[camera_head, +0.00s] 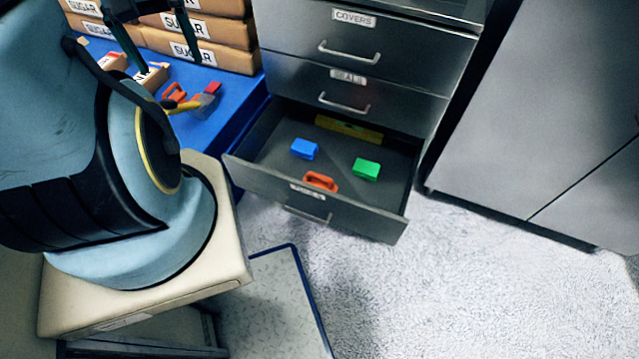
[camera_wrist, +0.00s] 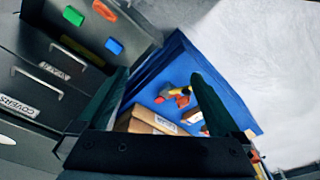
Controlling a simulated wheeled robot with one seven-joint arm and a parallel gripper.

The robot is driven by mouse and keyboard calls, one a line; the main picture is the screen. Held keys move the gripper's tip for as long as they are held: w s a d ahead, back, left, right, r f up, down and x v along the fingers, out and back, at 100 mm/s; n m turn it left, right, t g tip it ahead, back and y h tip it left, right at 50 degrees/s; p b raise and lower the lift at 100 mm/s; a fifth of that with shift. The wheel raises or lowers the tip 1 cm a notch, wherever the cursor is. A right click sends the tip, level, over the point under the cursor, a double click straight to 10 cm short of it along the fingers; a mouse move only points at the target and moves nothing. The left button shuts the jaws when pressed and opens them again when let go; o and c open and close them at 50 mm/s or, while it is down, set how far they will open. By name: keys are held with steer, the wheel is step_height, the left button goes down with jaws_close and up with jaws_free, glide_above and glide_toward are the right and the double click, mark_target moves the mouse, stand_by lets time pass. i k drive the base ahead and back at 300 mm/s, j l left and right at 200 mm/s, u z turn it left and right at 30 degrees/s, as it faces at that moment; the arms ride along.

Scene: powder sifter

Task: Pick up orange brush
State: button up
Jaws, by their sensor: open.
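An orange handled item (camera_head: 320,182), which could be the orange brush, lies in the open bottom drawer near its front wall. In the wrist view it shows at the top (camera_wrist: 104,11). Another orange piece (camera_head: 174,92) lies on the blue table surface, beside a yellow-handled tool (camera_head: 183,104); I cannot tell which orange item is the brush. My gripper (camera_head: 155,38) is open and empty above the blue table, at the top left of the head view. In the wrist view its two dark fingers (camera_wrist: 158,75) are spread apart, with no item between them.
The open drawer (camera_head: 260,180) also holds a blue block (camera_head: 304,148), a green block (camera_head: 366,169) and a yellow item (camera_head: 348,128). Sugar packs (camera_head: 225,48) are stacked on the blue table (camera_head: 225,100). A grey cabinet (camera_head: 545,110) stands right. Floor before the drawer is clear.

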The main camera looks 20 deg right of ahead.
mark_target(320, 183)
steer(key=k+l, duration=0.25)
steer(key=l, duration=0.2)
steer(key=k+l+u, duration=0.1)
steer(key=l, duration=0.35)
steer(key=k+l, duration=0.35)
steer(key=l, duration=0.05)
